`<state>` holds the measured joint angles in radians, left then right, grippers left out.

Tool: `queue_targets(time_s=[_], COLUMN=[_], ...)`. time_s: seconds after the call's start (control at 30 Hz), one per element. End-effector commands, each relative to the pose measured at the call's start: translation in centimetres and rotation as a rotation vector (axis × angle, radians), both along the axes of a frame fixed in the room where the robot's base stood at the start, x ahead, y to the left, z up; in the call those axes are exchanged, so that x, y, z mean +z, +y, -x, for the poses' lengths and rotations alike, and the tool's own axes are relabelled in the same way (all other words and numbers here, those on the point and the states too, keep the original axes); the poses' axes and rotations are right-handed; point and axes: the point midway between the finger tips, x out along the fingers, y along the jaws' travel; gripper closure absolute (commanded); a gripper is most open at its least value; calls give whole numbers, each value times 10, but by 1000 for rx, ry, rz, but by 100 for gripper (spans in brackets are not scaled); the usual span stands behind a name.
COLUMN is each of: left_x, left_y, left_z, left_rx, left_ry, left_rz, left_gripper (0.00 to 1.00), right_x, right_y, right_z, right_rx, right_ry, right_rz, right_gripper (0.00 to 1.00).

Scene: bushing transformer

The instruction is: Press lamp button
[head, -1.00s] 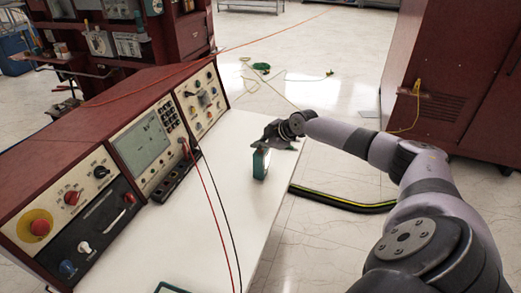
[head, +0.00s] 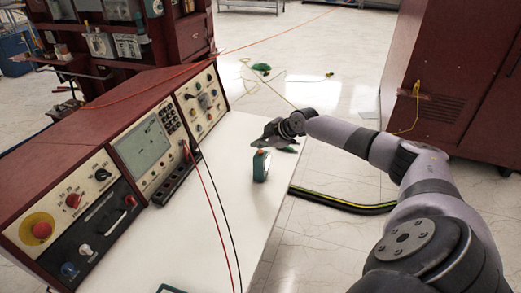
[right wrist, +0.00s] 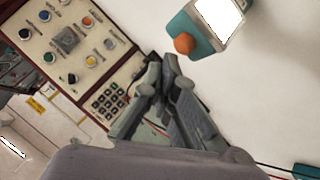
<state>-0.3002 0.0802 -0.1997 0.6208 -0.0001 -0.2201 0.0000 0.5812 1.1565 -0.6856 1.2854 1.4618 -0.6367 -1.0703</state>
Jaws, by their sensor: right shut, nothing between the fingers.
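The lamp (head: 261,168) is a small teal box standing on the white table top. In the right wrist view the lamp (right wrist: 193,31) shows a bright white panel and a round orange button (right wrist: 183,44). My right gripper (head: 258,143) is just behind and above the lamp in the head view. In the right wrist view its fingertips (right wrist: 163,60) are together and empty, close beside the orange button. I cannot tell whether they touch it. My left gripper is not in view.
A control console (head: 128,140) with knobs, screens and a red stop button (head: 41,230) lines the table's left side. Red and black leads (head: 212,205) run from it across the table. The white table top (head: 220,220) is clear around the lamp. A red cabinet (head: 455,80) stands at right.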

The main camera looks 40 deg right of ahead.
Motion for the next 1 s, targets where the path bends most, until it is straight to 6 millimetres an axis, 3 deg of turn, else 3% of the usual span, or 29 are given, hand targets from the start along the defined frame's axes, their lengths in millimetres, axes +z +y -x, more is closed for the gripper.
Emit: queue_targets(time_s=[0.47,1.0], left_x=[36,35], left_y=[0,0], left_z=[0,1], left_rx=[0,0], left_ry=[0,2], left_rz=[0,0], left_gripper=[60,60], right_x=[51,52], right_y=[0,-1], right_z=[0,0], right_rx=[0,0], right_ry=[-2,0], right_rz=[1,2], right_gripper=[100,100])
